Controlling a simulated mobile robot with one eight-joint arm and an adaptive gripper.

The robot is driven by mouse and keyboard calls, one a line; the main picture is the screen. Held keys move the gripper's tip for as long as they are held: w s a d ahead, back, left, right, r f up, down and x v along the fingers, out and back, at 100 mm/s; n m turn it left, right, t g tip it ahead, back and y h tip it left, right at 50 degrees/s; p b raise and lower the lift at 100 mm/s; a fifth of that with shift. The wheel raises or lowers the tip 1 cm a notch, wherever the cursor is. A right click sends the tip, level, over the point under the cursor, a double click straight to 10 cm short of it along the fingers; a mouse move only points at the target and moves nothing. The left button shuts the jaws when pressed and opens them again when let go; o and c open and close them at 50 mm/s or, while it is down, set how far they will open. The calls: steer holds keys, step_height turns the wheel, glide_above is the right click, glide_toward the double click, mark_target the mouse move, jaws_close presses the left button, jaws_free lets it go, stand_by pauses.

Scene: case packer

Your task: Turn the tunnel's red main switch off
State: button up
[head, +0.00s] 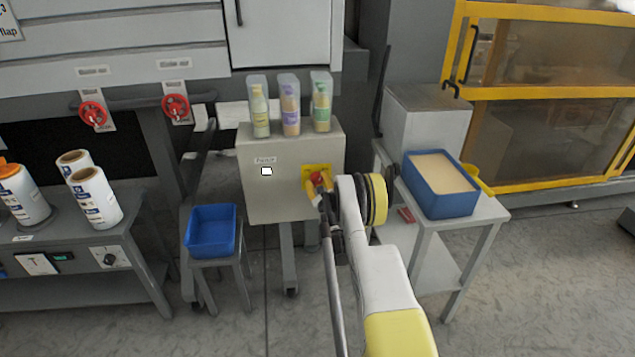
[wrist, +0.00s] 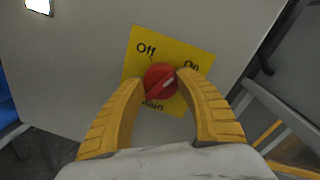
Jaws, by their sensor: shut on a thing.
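The red main switch (wrist: 161,80) is a round knob on a yellow plate (wrist: 140,62) marked "Off" at upper left, "On" at upper right and "Main" below. In the head view the switch (head: 318,177) sits on the front of a grey cabinet (head: 285,205), partly hidden by my arm. My gripper (wrist: 160,82) has its yellow fingers on either side of the knob and is shut on it.
Three bottles in clear sleeves (head: 290,105) stand on top of the cabinet. A lit white button (head: 266,171) is left of the switch. Blue bins stand on a low stool (head: 211,232) at left and a side table (head: 440,185) at right. Two other red knobs (head: 175,108) are on the machine behind.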

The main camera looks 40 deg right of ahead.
steer(key=n, duration=0.6)
steer(key=shift+d+n+g, duration=0.1)
steer(key=shift+n+g, duration=0.3)
steer(key=n+h, duration=0.1)
steer(key=n, duration=0.5)
steer(key=shift+n, duration=0.4)
steer(key=o, duration=1.2)
steer(key=shift+g, duration=0.3)
steer(key=v, duration=0.7)
steer(key=shift+s+a, duration=0.2)
